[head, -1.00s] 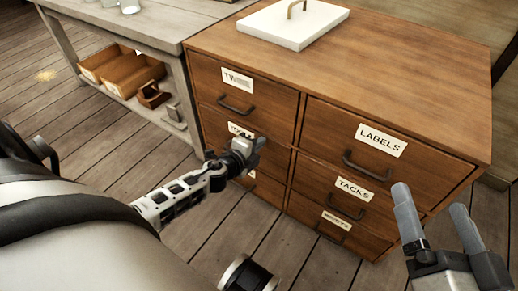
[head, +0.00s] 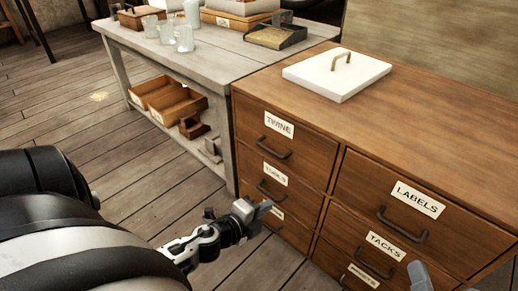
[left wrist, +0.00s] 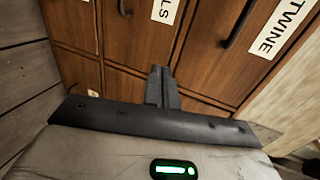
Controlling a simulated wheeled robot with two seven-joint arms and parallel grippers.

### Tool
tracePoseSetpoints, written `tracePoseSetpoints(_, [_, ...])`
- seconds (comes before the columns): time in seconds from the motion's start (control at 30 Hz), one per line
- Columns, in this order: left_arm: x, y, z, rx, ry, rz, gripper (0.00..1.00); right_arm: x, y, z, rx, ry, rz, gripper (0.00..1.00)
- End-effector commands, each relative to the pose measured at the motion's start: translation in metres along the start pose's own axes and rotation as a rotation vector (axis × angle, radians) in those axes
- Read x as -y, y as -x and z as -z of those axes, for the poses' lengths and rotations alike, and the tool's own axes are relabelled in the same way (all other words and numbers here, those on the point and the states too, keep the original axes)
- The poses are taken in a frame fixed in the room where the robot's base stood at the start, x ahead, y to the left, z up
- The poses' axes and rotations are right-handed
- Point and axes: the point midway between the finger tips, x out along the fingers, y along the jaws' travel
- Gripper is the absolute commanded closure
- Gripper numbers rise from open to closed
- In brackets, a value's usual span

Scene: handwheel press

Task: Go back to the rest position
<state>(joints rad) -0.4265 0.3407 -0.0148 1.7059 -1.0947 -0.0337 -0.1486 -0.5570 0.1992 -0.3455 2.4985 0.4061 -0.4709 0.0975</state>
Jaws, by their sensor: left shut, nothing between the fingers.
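My left gripper (head: 258,208) is shut and empty, in front of the left column of drawers, near the lowest drawer in the head view. In the left wrist view its fingers (left wrist: 162,88) are together, with drawer fronts behind them. Of my right gripper, a grey fingertip (head: 418,277) shows at the bottom edge of the head view; most of it is out of frame.
A wooden drawer cabinet (head: 420,115) with TWINE, LABELS and TACKS drawers stands close by, all drawers shut. A white lid (head: 335,75) lies on top. A grey workbench (head: 215,55) holds glasses and boxes. Plank floor (head: 120,185) is free at left.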

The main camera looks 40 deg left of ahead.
Motion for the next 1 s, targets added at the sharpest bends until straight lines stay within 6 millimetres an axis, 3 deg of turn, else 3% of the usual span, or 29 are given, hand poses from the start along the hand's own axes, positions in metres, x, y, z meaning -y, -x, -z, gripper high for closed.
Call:
tracePoseSetpoints(0.17, [0.0, 0.016, 0.001, -0.001, 0.0, -0.001, 1.0, -0.001, 0.0, 0.0, 0.002, 0.008, -0.004, 0.0])
tracePoseSetpoints(0.47, [0.003, 0.019, 0.0, -0.001, 0.0, 0.0, 1.0, -0.001, 0.0, 0.002, 0.005, 0.014, -0.008, 0.0])
tracePoseSetpoints(0.57, [0.022, 0.025, 0.0, -0.001, 0.0, 0.001, 1.0, 0.002, 0.002, 0.013, 0.02, 0.028, -0.031, 0.0])
tracePoseSetpoints(0.8, [0.113, 0.054, 0.0, -0.001, 0.0, 0.0, 1.0, 0.004, 0.019, 0.053, 0.123, 0.12, -0.173, 0.0])
tracePoseSetpoints(1.0, [0.153, 0.067, 0.0, -0.001, 0.0, -0.001, 1.0, -0.003, 0.034, 0.062, 0.197, 0.183, -0.256, 0.0])
